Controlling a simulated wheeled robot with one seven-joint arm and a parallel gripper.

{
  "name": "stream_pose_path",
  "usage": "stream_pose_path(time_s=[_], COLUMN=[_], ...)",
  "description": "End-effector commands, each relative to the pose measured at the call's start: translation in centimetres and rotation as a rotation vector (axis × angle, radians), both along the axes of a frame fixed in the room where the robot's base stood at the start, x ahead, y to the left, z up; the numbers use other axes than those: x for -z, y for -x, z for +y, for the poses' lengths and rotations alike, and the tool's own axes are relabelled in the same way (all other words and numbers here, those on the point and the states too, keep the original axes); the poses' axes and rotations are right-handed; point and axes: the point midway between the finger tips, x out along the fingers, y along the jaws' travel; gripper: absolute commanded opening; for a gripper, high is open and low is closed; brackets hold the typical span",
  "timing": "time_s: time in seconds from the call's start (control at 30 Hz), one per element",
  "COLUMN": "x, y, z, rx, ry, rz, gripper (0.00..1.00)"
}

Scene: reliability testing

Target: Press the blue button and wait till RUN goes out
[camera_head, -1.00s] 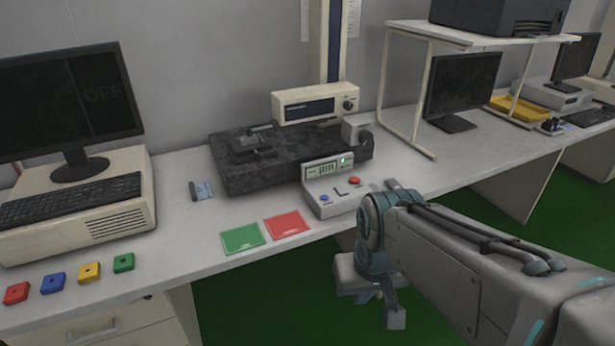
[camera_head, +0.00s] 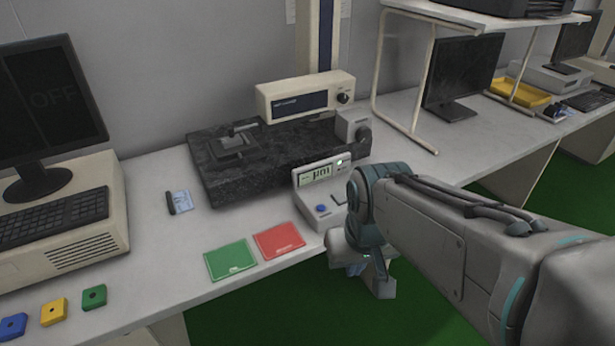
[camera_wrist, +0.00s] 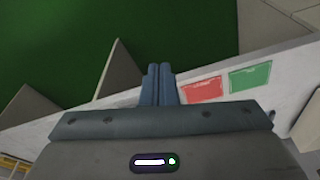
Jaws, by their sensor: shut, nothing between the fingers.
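The small grey control box (camera_head: 314,220) stands near the front edge of the bench. The blue button (camera_head: 321,209) is on its left front. Its display (camera_head: 316,175) shows characters that look like "µm", and a small lamp (camera_head: 339,162) glows green-white beside it. I cannot read a RUN label. My arm covers the right part of the box, hiding the red button. My gripper (camera_wrist: 158,70) is shut and empty in the wrist view. It hangs by the bench's front edge, over the green floor, apart from the blue button.
A green card (camera_head: 231,260) and a red card (camera_head: 279,241) lie left of the box. A dark stone plate (camera_head: 225,190) with an instrument is behind it. A monitor (camera_head: 45,105) and several coloured blocks are at the left. A shelf frame (camera_head: 405,130) stands at the right.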

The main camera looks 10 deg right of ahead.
Motion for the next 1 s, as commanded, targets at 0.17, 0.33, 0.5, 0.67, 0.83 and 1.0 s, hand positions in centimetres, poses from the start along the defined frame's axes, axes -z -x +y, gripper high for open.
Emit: stream_pose_path(time_s=[0.17,0.33,0.5,0.67,0.83,1.0], x=[-1.5,-3.5,-4.3,-3.8,-2.3,-1.1], y=[-4.2,-11.9,-19.3,-24.2,-26.2,-26.3], z=[-2.4,-5.8,-7.0,-5.7,-3.3,-1.5], rx=[-0.058,-0.229,-0.488,-0.767,-1.013,-1.149], ry=[0.101,0.271,0.382,0.392,0.321,0.250], rz=[-0.076,-0.227,-0.377,-0.508,-0.609,-0.666], gripper=[0.00,0.00,0.00,0.00,0.00,0.00])
